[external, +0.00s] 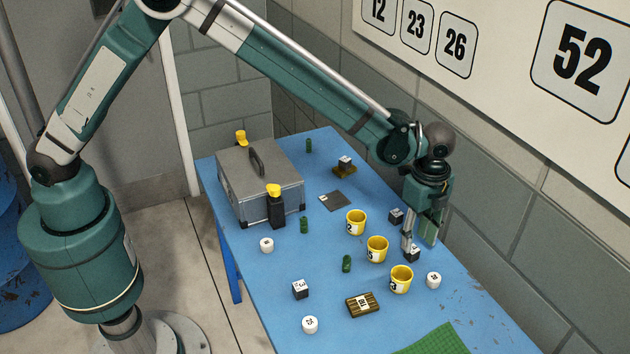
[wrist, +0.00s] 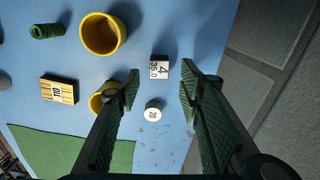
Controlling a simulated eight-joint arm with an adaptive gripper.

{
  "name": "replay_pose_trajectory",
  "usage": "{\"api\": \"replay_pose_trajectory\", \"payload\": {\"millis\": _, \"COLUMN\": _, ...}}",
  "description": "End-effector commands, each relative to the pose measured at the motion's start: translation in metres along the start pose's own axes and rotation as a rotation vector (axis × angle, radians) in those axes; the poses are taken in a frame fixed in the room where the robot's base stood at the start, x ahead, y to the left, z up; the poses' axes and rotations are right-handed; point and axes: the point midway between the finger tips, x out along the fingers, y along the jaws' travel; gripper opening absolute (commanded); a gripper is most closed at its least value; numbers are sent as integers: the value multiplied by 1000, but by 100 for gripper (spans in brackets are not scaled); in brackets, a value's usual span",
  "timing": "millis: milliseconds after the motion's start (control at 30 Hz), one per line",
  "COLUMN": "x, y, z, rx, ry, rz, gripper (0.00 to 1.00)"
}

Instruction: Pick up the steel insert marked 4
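The steel insert marked 4 (wrist: 160,68) is a small dark cube with a white top face. It lies in the wrist view just past my fingertips, roughly centred between them. My gripper (wrist: 160,88) is open, with nothing between its pads. In the external view my gripper (external: 418,244) points down low over the right side of the table. A dark cube (external: 414,254), apparently the same insert, shows there partly hidden behind a finger; its mark cannot be read there. How far above it the tips are is hard to tell.
Yellow cups (external: 377,249) stand left of my gripper. A white cylinder (wrist: 153,110) sits beside the insert. Another dark cube (external: 396,215) is close behind. A slatted block (external: 363,305), green mat (external: 440,341) and grey case (external: 258,180) lie farther off. A wall borders the table's right.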

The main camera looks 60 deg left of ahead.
Motion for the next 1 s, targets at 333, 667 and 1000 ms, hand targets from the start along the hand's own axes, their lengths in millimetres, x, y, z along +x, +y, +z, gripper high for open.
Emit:
{"api": "replay_pose_trajectory", "payload": {"millis": 333, "x": 19, "y": 0, "z": 0, "rx": 0, "ry": 0, "rz": 0, "gripper": 37}}
{"api": "replay_pose_trajectory", "payload": {"millis": 667, "x": 50, "y": 1, "z": 1, "rx": 0, "ry": 0, "rz": 0, "gripper": 37}}
{"api": "replay_pose_trajectory", "payload": {"millis": 1000, "x": 52, "y": 1, "z": 1, "rx": 0, "ry": 0, "rz": 0, "gripper": 37}}
